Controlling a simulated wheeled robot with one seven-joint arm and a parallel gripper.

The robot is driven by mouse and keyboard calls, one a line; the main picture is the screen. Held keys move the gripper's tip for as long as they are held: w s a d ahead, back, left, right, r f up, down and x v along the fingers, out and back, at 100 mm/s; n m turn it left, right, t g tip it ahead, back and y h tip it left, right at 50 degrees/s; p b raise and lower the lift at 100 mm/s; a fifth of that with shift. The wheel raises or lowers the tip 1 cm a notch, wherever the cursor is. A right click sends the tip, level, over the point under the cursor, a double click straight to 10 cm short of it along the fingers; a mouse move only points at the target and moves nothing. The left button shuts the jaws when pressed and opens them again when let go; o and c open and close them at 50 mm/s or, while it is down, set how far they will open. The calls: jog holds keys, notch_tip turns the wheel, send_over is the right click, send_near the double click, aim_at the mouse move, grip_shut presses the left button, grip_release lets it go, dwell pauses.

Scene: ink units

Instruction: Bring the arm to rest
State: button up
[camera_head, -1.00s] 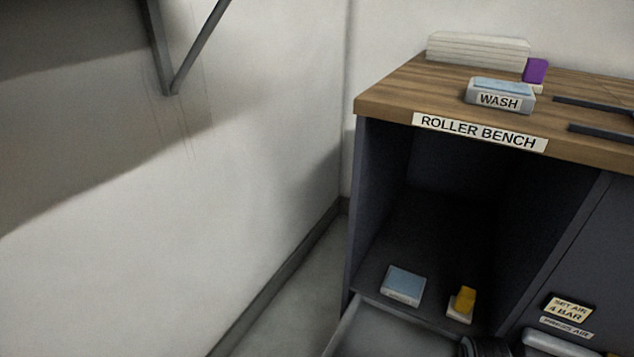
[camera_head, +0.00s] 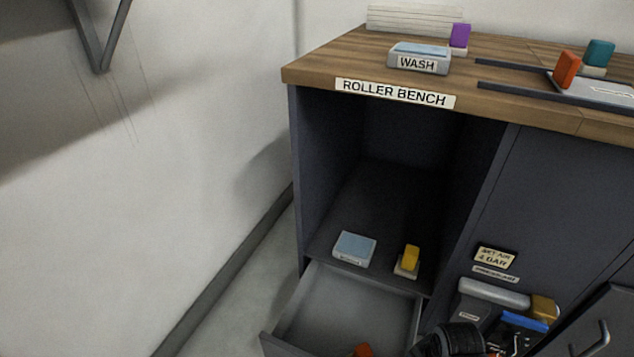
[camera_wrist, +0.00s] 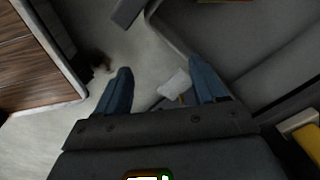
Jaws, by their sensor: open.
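My gripper (camera_wrist: 164,82) shows in the wrist view with its two blue fingers spread apart and nothing between them. Beyond the fingertips are the grey floor, dark surfaces and a small pale item (camera_wrist: 173,82) that I cannot identify. In the head view a dark rounded part of my arm shows at the bottom edge, in front of the bench; the fingers cannot be made out there.
The roller bench (camera_head: 310,76) holds a WASH block (camera_head: 418,64) and purple, orange and teal pieces. Its open bay holds a blue-topped block (camera_head: 354,248) and a yellow piece (camera_head: 411,257). Below, a drawer (camera_head: 345,305) stands open. Clear floor lies left.

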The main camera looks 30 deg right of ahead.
jog(key=s+a+r+n+t+h, duration=0.1)
jog(key=s+a+r+n+t, duration=0.45)
jog(key=r, duration=0.45)
jog(key=s+a+r+n+t, duration=0.4)
jog(key=s+a+r+n, duration=0.3)
jog(key=r, duration=0.2)
jog(key=s+r+n+t+p, duration=0.1)
jog(key=r+n+t+p, duration=0.1)
jog(key=r+p, duration=1)
jog(key=s+a+r+n+t+y+p, duration=0.1)
jog(key=r+p, duration=1.1)
jog(key=r, duration=1.6)
jog(key=shift+s+a+r+n+t+y+p, duration=0.3)
jog(key=shift+s+n+t, duration=0.4)
jog(key=shift+n, duration=0.45)
